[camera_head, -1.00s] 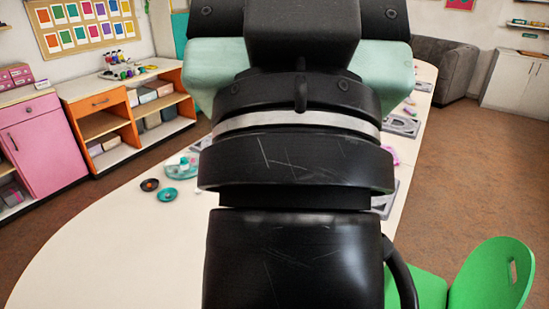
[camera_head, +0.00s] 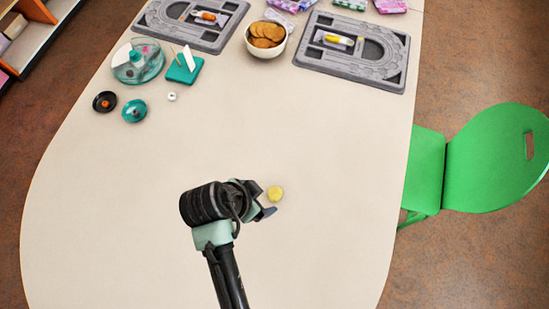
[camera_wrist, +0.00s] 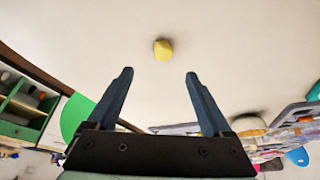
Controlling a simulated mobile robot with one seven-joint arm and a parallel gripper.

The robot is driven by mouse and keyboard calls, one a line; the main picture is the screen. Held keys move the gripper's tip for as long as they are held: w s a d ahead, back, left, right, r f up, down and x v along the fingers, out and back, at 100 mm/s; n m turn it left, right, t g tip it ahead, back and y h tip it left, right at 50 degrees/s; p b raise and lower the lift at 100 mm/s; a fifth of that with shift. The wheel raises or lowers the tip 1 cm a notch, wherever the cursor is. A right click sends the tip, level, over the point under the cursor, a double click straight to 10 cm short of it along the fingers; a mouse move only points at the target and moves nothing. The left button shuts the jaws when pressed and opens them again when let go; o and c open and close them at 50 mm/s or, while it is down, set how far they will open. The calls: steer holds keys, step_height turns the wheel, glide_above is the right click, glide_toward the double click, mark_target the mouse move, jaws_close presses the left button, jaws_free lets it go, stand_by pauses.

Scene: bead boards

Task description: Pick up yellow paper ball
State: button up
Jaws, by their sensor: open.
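The yellow paper ball (camera_head: 275,193) lies on the cream table, in the middle of the head view. It also shows in the wrist view (camera_wrist: 163,49), beyond the fingertips and roughly between their lines. My gripper (camera_head: 266,203) is right beside the ball in the head view, low over the table. In the wrist view my gripper (camera_wrist: 159,74) has its two dark fingers spread wide with nothing between them. The ball is not held; I cannot tell whether a finger touches it.
Around the ball the table (camera_head: 310,250) is clear. Two grey bead boards (camera_head: 385,76) and a bowl of round biscuits (camera_head: 279,49) stand at the back. A clear-lidded teal container (camera_head: 137,65), small dishes (camera_head: 134,111) and a white bead (camera_head: 172,97) are back left. A green chair (camera_head: 490,160) stands at the right edge.

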glide_above(274, 193)
steer(key=s+a, duration=0.1)
steer(key=s, duration=0.2)
steer(key=f, duration=0.5)
steer(key=shift+w+a+f, duration=0.2)
steer(key=shift+w, duration=0.05)
steer(key=shift+w+a+x, duration=0.1)
steer(key=shift+w+x, duration=0.05)
steer(key=shift+x, duration=0.85)
steer(key=shift+w+a+x, duration=0.1)
steer(key=shift+w+x, duration=0.1)
steer(key=shift+x, duration=0.8)
steer(key=shift+w+a+x, duration=0.1)
steer(key=shift+w+x, duration=0.05)
steer(key=shift+x, duration=0.8)
steer(key=shift+r, duration=0.1)
jaws_close()
